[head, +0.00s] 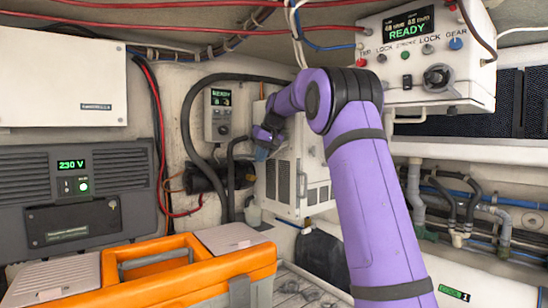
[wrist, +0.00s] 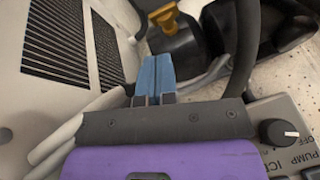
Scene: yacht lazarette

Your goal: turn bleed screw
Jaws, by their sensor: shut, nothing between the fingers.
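A yellow winged piece, which looks like the bleed screw (wrist: 166,18), sits on a black rounded housing (wrist: 190,45) at the top of the wrist view. My gripper (wrist: 157,62) has its blue fingers shut together with nothing between them. The fingertips point towards the yellow piece and appear a little short of it; a gap shows in the picture. In the head view my gripper (head: 261,153) is beside the white louvred unit (head: 297,172), right of the black cylindrical housing (head: 205,178).
A black hose (wrist: 246,45) runs close right of the fingers. A control box with a knob (wrist: 279,132) is at lower right; the louvred unit (wrist: 122,62) is close on the left. An orange toolbox (head: 190,275) stands in front. A panel (head: 430,50) hangs upper right.

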